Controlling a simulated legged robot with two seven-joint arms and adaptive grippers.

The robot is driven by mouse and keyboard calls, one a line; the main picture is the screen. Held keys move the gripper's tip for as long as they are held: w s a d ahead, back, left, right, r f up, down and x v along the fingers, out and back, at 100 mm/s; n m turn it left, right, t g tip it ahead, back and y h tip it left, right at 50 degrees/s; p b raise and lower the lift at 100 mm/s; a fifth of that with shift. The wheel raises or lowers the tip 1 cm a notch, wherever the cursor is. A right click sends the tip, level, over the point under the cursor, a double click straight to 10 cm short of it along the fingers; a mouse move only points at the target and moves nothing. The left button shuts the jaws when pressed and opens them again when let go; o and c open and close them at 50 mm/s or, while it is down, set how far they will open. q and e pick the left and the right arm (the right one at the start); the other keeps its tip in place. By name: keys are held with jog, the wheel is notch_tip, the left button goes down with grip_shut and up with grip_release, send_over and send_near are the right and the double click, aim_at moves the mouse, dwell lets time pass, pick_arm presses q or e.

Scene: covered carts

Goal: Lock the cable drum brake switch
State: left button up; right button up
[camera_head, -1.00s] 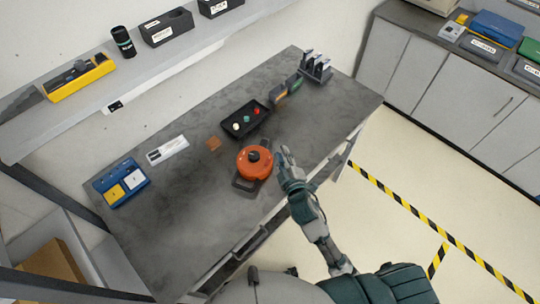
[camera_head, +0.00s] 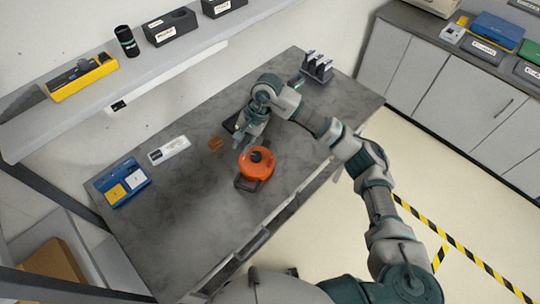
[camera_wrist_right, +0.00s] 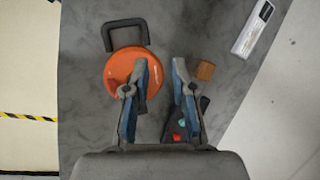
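The orange cable drum (camera_head: 258,163) stands on the grey table, with a dark knob on its top and a dark handle frame at its lower left. In the right wrist view the drum (camera_wrist_right: 116,72) lies under the left finger, its dark handle (camera_wrist_right: 124,32) beyond it. My right gripper (camera_head: 242,142) is above the table at the drum's far side, pointing down; in the wrist view its two blue-grey fingers (camera_wrist_right: 162,75) are apart with nothing between them. The brake switch cannot be made out. My left gripper is not in view.
The dark tray with coloured knobs (camera_wrist_right: 184,122) is mostly hidden by my right arm. A small brown block (camera_head: 215,144), a white label plate (camera_head: 169,150) and a blue case (camera_head: 122,182) lie to the left. A black rack (camera_head: 317,66) stands at the back. The front left table is clear.

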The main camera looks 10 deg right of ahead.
jog(key=w+d+r+h, duration=0.3)
jog(key=d+h, duration=0.1)
jog(key=d, duration=0.5)
send_over(271, 159)
notch_tip(271, 159, down, 6)
jog(key=f, duration=0.1)
jog(key=shift+n+t+h, duration=0.3)
jog(key=shift+t, duration=0.1)
jog(key=f, duration=0.3)
jog(key=f+p, duration=0.1)
jog(key=f, duration=0.2)
jog(key=f+p, duration=0.1)
jog(key=f, duration=0.2)
jog(key=shift+s+a, duration=0.25)
pick_arm(q)
jog(key=shift+w+a+r, duration=0.1)
jog(key=shift+a+r, duration=0.05)
jog(key=shift+r, duration=0.85)
pick_arm(e)
jog(key=shift+d+f, duration=0.2)
jog(key=shift+f, duration=0.35)
jog(key=shift+c, duration=0.3)
grip_shut()
